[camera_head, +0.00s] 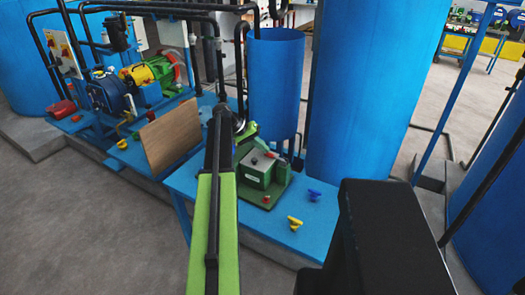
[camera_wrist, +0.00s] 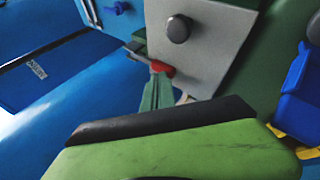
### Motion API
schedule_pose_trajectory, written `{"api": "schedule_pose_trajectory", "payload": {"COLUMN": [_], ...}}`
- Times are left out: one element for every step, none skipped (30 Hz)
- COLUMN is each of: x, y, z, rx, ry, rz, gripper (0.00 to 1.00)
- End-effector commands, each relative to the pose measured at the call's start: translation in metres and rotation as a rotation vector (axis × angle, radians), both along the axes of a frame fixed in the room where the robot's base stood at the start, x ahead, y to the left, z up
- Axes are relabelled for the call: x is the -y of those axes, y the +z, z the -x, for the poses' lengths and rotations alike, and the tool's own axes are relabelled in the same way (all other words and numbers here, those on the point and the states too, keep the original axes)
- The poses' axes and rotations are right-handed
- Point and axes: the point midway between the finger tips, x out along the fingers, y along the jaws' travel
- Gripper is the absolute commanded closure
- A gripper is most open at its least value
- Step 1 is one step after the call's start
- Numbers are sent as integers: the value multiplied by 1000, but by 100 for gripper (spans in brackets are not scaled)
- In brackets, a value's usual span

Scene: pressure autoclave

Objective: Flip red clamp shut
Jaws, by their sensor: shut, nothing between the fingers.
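A small red clamp part (camera_wrist: 163,68) shows in the wrist view at the lower edge of a grey panel with a dark round knob (camera_wrist: 178,29). My gripper (camera_wrist: 158,78), pale green and narrow, is shut and empty with its tip right at the red part. I cannot tell if they touch. In the head view my green and black arm reaches over the blue bench and hides part of it. A green and grey box-shaped unit (camera_head: 257,170) stands just right of the arm, with a small red piece (camera_head: 266,199) at its front. The clamp's exact angle is unclear.
A blue handle (camera_head: 314,195) and a yellow handle (camera_head: 295,222) sit on the blue bench (camera_head: 312,212) to the right. Large blue tanks (camera_head: 275,85) stand behind. A brown board (camera_head: 170,138) and pump machinery (camera_head: 150,75) are to the left.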

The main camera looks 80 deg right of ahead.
Motion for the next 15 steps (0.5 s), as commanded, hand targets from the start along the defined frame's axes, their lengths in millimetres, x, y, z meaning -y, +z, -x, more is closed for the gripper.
{"api": "schedule_pose_trajectory", "payload": {"x": [0,0,0,0,0,0,0,0,0,1,1,0,0,0,0], "y": [5,9,15,21,27,37,44,52,52,53,56,60,63,66,69], "z": [-1,-1,-2,-3,-3,-4,-5,-6,-14,-22,-28,-36,-43,-49,-57], "rx": [0,0,0,0,0,0,0,0,1,1,0,0,0,0,0], "ry": [1,1,2,3,3,4,4,5,7,7,6,5,4,4,4], "rz": [0,0,-1,0,0,0,0,0,0,-1,0,0,0,0,0], "gripper": [100,100,100,100,100,100,100,100,100,100,100,100,100,100,100]}}
